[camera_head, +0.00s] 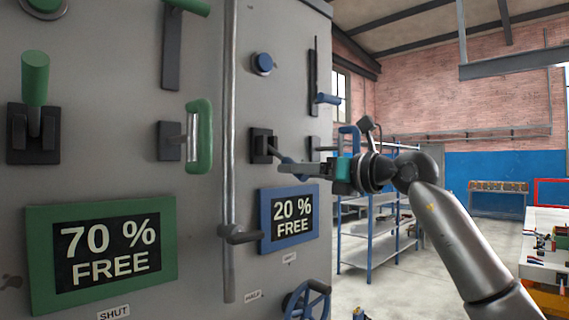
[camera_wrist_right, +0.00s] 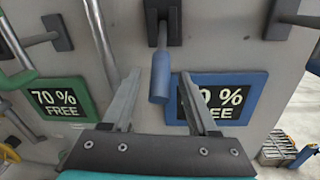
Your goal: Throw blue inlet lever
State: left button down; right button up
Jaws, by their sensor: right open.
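The blue inlet lever has a black mount (camera_head: 262,145) on the grey panel above the blue-framed "20 % FREE" display (camera_head: 291,219). Its short rod and blue handle (camera_wrist_right: 160,77) stick out from the mount and slant downward. My right gripper (camera_head: 281,168) is open at the lever, its fingers pointing at the panel and partly covering the handle in the head view. In the right wrist view the handle shows between the two spread fingers (camera_wrist_right: 160,88), with a gap on each side. My left gripper is not in view.
A green lever (camera_head: 35,80) and the green-framed "70 % FREE" display (camera_head: 100,250) are on the left. A vertical metal bar (camera_head: 229,120) stands between the halves. A blue loop handle (camera_head: 348,138) and blue handwheel (camera_head: 306,300) are close by. Blue shelving (camera_head: 370,230) stands beyond.

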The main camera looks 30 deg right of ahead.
jog(key=shift+p+x, duration=0.4)
jog(key=shift+x, duration=1.6)
jog(key=shift+c, duration=0.2)
grip_shut()
